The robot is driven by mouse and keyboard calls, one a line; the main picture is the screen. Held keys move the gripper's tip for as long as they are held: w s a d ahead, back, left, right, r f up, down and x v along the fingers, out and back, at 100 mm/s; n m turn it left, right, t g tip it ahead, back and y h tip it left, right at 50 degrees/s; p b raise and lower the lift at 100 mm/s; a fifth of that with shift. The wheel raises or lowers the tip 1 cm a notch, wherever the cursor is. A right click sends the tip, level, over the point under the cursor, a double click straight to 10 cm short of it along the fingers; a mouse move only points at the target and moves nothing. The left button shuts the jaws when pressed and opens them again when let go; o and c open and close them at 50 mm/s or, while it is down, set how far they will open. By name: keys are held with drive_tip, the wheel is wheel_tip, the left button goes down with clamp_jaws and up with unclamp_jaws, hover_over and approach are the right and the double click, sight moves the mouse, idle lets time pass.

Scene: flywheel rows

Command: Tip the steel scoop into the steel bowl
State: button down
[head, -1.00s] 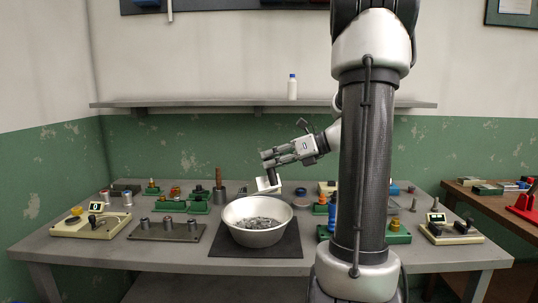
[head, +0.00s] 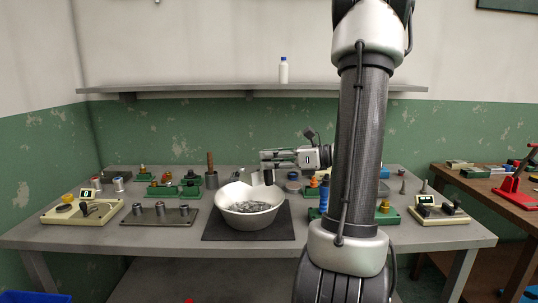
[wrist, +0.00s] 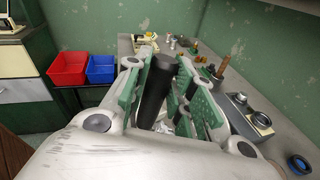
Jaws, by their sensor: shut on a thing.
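The steel bowl (head: 232,221) stands on a dark mat on the bench and holds a heap of small grey metal pieces. My gripper (head: 264,166) is above the bowl's back right rim. It is shut on the dark handle of the steel scoop (head: 257,180). The scoop's pale pan hangs tilted over the back of the bowl. In the wrist view the black handle (wrist: 154,92) stands between the green finger pads. The scoop's pan is mostly hidden there, and I cannot tell whether anything is in it.
The dark mat (head: 215,230) lies under the bowl. A block with metal cylinders (head: 158,215) is to the left. Green fixtures (head: 189,190) and a pot with a brown handle (head: 211,179) stand behind left. A shelf (head: 230,91) crosses the wall above.

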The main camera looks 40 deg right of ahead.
drive_tip(key=shift+s+a+f+n+t+y, duration=0.15)
drive_tip(key=shift+s+f+n+t, duration=0.15)
drive_tip(key=shift+f, duration=0.2)
drive_tip(key=shift+s+d+f+n+t+y, duration=0.15)
drive_tip(key=shift+s+f+n, duration=0.15)
drive_tip(key=shift+f, duration=0.15)
drive_tip(key=shift+s+a+f+n+t+y, duration=0.1)
drive_tip(key=shift+s+f+n+t, duration=0.15)
drive_tip(key=shift+f, duration=0.25)
